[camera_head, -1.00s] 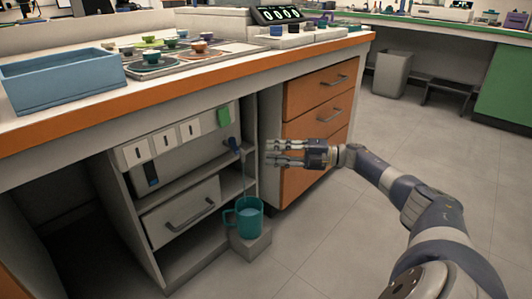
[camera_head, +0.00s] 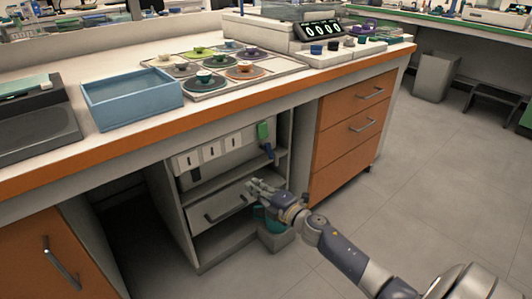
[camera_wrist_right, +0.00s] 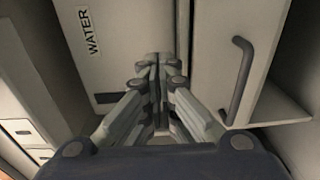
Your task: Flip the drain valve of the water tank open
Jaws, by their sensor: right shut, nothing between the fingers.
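The water tank (camera_head: 225,165) is a pale box in the upper bay of the open cabinet under the counter. Its WATER label (camera_wrist_right: 89,31) shows on its pale face in the right wrist view. My right gripper (camera_head: 254,186) is shut and empty, below and left of the valve, in front of the drawer. Its closed fingers (camera_wrist_right: 155,62) also show in the wrist view, where I cannot make out the valve. My left gripper is out of view.
A grey drawer (camera_head: 217,203) with a dark handle is below the tank. Orange drawers (camera_head: 345,145) stand to the right. The counter holds a blue bin (camera_head: 132,103) and a tray of cups and saucers.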

